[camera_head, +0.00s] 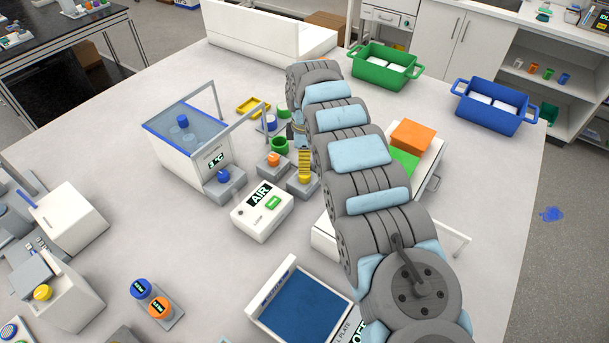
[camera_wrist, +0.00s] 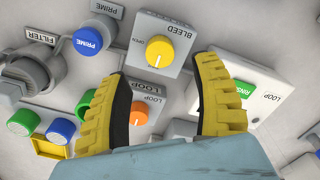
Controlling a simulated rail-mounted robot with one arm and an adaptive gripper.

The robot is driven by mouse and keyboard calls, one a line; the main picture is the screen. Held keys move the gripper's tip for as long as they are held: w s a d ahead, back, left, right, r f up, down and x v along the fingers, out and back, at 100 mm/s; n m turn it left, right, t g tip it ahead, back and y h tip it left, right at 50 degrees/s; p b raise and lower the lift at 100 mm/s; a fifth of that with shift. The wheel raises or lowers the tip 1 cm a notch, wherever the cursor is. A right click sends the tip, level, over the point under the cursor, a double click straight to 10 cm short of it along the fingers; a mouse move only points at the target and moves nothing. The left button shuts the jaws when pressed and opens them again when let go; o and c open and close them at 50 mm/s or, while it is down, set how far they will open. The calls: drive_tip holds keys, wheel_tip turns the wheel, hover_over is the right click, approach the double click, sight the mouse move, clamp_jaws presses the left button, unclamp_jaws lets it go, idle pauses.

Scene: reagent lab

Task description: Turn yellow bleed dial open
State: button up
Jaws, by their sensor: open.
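The yellow bleed dial (camera_wrist: 160,51) sits on a grey block labelled BLEED, with the word OPEN beside it. Its white mark points toward the bottom of the wrist picture. My gripper (camera_wrist: 166,66) is open and empty. Its two yellow ridged fingers stand on either side of the dial in the wrist view, with visible gaps to it. In the head view the dial (camera_head: 304,179) shows just below a yellow finger of my gripper (camera_head: 304,160); my arm hides the rest of the gripper.
An orange loop dial (camera_wrist: 138,113) is close by, near the left finger. A white AIR box (camera_head: 262,211) with a green button stands in front of the dial. A blue-dial block (camera_head: 224,181) and a water tank (camera_head: 190,150) are to the left. A green ring (camera_head: 279,144) is behind.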

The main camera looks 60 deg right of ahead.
sight(305, 176)
drive_tip(key=shift+f+b, duration=0.5)
drive_tip(key=shift+f, duration=3)
drive_tip(key=shift+c, duration=0.4)
clamp_jaws()
